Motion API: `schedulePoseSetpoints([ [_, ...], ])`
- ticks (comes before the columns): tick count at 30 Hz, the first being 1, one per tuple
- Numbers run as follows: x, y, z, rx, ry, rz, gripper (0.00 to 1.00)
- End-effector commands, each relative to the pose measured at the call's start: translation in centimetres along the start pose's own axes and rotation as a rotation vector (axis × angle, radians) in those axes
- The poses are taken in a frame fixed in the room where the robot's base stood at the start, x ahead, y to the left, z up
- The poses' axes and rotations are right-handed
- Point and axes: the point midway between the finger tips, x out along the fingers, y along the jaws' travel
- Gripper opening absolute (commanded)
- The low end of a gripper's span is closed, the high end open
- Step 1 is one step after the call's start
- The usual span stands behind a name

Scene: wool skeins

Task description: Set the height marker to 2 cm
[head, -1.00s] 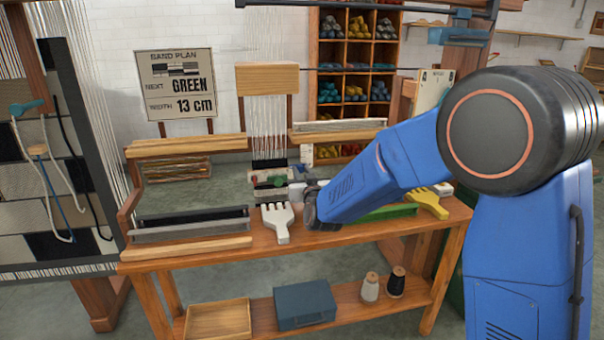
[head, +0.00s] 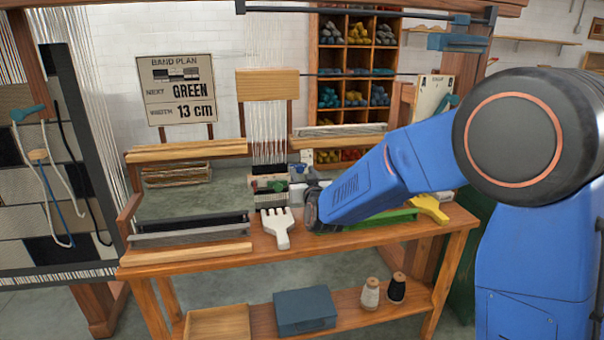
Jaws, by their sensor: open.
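My gripper (head: 297,178) is small and partly hidden behind my blue arm, over the back of the wooden bench. It is open, beside the small woven band (head: 268,184) under the hanging warp threads. A narrow pale plate with dark marks (head: 307,157) stands just behind it. I cannot tell whether they touch. A pale board with small print (head: 434,96) stands at the right, with a teal piece (head: 451,103) at its edge. I cannot tell which of these is the height marker, and no 2 cm mark can be read.
A white comb (head: 278,226) and a yellow comb (head: 430,208) lie on the bench (head: 290,255). A sign (head: 177,90) reads GREEN, 13 cm. Dark and grey bars lie at left. A blue box (head: 305,311) and two spools stand on the lower shelf.

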Motion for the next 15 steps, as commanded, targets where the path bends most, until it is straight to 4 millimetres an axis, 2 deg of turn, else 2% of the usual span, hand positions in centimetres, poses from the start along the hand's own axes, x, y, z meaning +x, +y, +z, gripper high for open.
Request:
schedulePoseSetpoints([
  [15,-9.7,-0.1,-0.1,0.0,0.0,-0.002,0.41],
])
